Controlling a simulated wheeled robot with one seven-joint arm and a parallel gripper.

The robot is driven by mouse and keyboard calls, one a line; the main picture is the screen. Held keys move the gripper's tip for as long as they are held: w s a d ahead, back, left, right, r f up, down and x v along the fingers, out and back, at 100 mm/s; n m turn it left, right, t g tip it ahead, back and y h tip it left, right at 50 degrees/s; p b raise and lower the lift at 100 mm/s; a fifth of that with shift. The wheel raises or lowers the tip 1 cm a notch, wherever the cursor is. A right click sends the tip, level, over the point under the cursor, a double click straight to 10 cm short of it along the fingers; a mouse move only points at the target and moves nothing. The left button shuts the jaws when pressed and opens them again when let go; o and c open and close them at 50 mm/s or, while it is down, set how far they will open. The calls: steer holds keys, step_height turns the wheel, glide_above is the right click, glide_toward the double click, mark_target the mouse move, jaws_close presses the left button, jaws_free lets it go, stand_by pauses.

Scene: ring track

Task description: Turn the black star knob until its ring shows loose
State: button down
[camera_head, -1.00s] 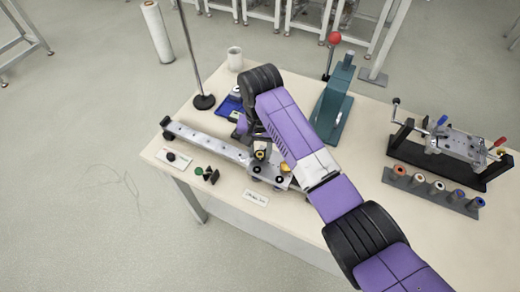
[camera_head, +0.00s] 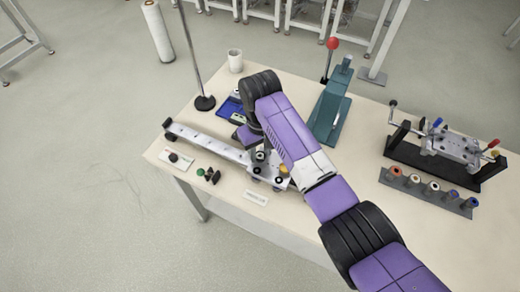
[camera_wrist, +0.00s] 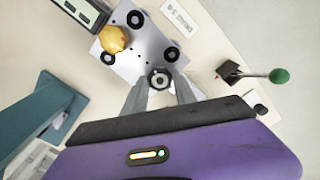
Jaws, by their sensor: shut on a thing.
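The black star knob (camera_wrist: 160,79) sits on a silver carriage plate (camera_wrist: 143,45), seen in the wrist view with a pale round centre. My gripper (camera_wrist: 160,88) has one finger on each side of it and is shut on it. In the head view my gripper (camera_head: 262,157) is at the carriage plate (camera_head: 257,173), and the arm hides most of the knob. I cannot make out what the knob's ring shows. A yellow piece (camera_wrist: 114,39) and dark rollers are on the plate; the yellow piece also shows in the head view (camera_head: 283,170).
A silver rail (camera_head: 210,139) runs left from the carriage. A green ball on a black base (camera_wrist: 279,76) and a printed card (camera_head: 256,198) lie near it. A teal press (camera_head: 330,115) stands behind; a black-framed fixture (camera_head: 440,155) is at right. The front right of the table is clear.

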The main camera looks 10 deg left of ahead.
mark_target(260, 156)
steer(key=n, duration=0.5)
steer(key=shift+f+n+p, duration=0.1)
steer(key=shift+n+p, duration=0.2)
steer(key=shift+p, duration=0.05)
steer(key=n, duration=0.5)
steer(key=shift+s+d+f, duration=0.1)
steer(key=shift+s+f, duration=0.05)
steer(key=shift+n, duration=0.4)
steer(key=c, duration=1)
jaws_free()
steer(key=shift+r, duration=0.2)
steer(key=shift+r+b, duration=0.55)
steer(key=shift+r, duration=3.25)
